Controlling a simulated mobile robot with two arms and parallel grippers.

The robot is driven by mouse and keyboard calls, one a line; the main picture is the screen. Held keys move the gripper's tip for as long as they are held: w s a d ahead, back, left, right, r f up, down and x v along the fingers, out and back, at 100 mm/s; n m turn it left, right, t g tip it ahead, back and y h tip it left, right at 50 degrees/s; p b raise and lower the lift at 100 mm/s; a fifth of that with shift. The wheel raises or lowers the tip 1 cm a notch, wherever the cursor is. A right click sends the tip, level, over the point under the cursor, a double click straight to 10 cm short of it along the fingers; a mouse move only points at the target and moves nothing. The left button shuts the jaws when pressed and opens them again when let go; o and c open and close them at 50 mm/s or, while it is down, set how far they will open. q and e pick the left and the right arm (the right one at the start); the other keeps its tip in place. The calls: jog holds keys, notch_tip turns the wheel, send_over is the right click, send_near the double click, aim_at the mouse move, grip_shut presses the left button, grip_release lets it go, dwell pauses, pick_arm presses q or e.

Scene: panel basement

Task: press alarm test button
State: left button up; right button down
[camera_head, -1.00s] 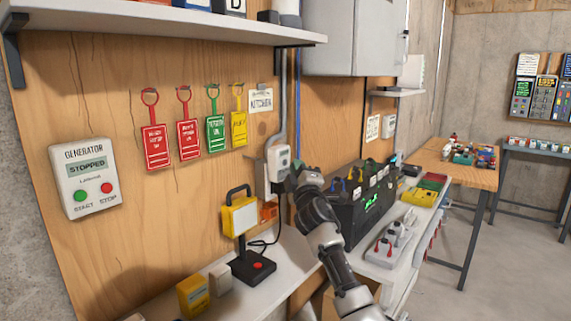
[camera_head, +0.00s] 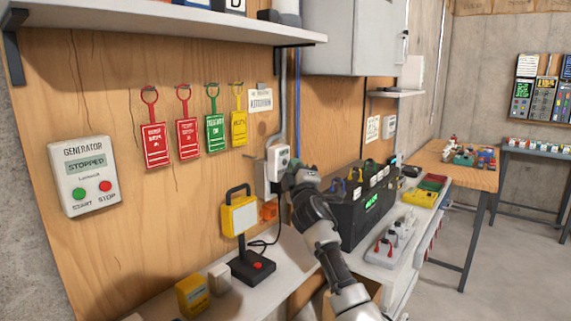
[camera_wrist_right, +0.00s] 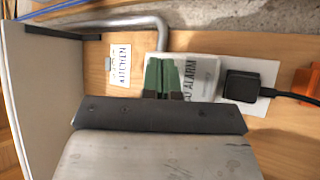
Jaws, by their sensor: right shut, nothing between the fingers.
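The white alarm box (camera_head: 277,160) is fixed to the wooden wall panel, under a grey conduit. In the right wrist view the box (camera_wrist_right: 200,80) carries the printed word ALARM. My right gripper (camera_head: 292,168) is at the right side of the box in the head view. In the right wrist view its green fingertips (camera_wrist_right: 160,76) are shut together with nothing between them, over the box's face. I cannot tell whether they touch it. The test button is not clearly visible; the fingers may cover it. My left gripper is not in view.
A black plug (camera_wrist_right: 247,86) with a cable is beside the box. A black power unit (camera_head: 362,208) is close to the right of my arm. A generator panel (camera_head: 84,176) reads STOPPED.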

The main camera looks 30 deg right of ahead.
jog(key=shift+w+a+b, duration=0.15)
jog(key=shift+w+b, duration=0.2)
dwell(0.3)
jog(key=shift+s, duration=0.1)
jog(key=shift+s+d+p, duration=0.25)
jog(key=shift+s+p, duration=0.35)
jog(key=shift+s, duration=0.05)
jog(key=s+p, duration=0.1)
jog(key=s+d+p, duration=0.1)
jog(key=s, duration=0.1)
jog(key=s+d+p, duration=0.1)
jog(key=shift+s, duration=0.3)
dwell(1.0)
